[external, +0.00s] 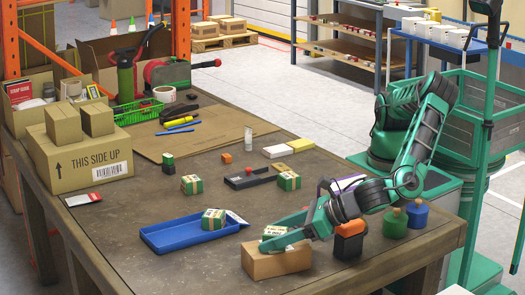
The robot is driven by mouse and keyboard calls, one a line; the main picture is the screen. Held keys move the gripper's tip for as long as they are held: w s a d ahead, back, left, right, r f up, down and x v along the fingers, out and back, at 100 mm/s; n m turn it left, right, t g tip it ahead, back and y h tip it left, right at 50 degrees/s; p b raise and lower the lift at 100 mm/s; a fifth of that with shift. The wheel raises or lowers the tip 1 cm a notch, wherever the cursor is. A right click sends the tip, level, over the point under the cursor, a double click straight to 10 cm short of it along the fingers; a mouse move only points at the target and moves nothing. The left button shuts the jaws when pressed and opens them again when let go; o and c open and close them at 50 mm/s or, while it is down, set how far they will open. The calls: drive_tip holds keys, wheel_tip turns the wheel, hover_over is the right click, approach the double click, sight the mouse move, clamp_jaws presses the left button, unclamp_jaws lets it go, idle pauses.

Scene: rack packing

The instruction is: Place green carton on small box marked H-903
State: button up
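A small brown cardboard box (282,264) stands near the table's front edge; I cannot read any marking on it. A green and white carton (273,231) is at the top of this box, partly hidden behind a green finger of my gripper (272,243). My gripper reaches in from the right, low over the box top. I cannot tell whether the carton rests on the box, or whether the fingers press on it. Similar green cartons stand in the blue tray (164,246), on the table behind it (192,184) and by a black device (289,180).
An orange and black item (349,240) stands close right of the small box. Green and blue containers (394,223) stand farther right. A large THIS SIDE UP box (75,160) and a flat cardboard sheet (205,130) are at the left and back. The front left tabletop is clear.

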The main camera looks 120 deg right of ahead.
drive_tip(key=v, duration=1.2)
